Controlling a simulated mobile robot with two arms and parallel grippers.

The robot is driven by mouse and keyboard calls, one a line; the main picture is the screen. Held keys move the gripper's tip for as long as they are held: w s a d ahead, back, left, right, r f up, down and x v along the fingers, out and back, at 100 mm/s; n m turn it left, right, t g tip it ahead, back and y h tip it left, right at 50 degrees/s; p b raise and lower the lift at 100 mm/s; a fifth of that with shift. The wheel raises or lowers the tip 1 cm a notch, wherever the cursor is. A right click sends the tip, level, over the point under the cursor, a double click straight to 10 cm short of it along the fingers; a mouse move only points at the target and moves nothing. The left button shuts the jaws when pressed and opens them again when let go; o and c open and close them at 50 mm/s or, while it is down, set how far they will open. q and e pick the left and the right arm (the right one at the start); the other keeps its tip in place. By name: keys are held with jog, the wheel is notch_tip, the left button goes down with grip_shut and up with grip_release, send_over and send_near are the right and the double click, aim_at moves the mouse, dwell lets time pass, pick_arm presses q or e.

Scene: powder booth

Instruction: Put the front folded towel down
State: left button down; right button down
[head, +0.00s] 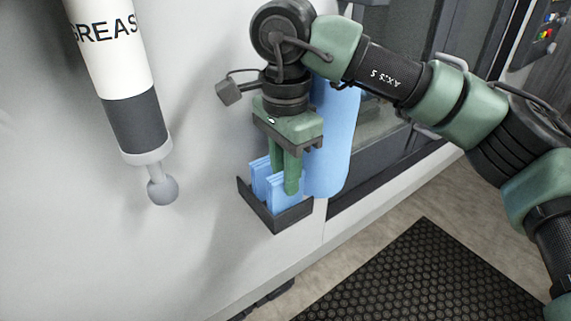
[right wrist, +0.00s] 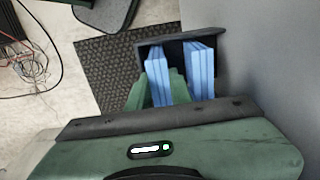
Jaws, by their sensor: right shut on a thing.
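A dark open-topped tray (head: 275,219) sits against the pale wall, and it also shows in the right wrist view (right wrist: 205,40). Two light-blue folded towels stand upright in it, side by side. My right gripper (head: 286,188) points down into the tray and is shut on the front folded towel (head: 277,196). In the right wrist view this towel (right wrist: 158,76) is between the green fingers. The other folded towel (right wrist: 200,69) stands beside it, outside the fingers. Whether the held towel touches the tray floor is hidden. My left gripper is not in view.
A white grease tube (head: 112,45) with a round-ended nozzle is left of the tray. A larger blue rounded thing (head: 337,135) is close behind my right gripper. A black textured mat (head: 425,280) lies on the floor. Loose wires (right wrist: 30,65) show at left in the wrist view.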

jog(key=c, duration=1.3)
grip_release()
jog(key=shift+f, duration=0.15)
jog(key=shift+r, duration=0.2)
notch_tip(320, 180, up, 12)
jog(key=shift+f+b, duration=0.25)
jog(key=shift+b, duration=0.75)
jog(key=shift+f, duration=0.1)
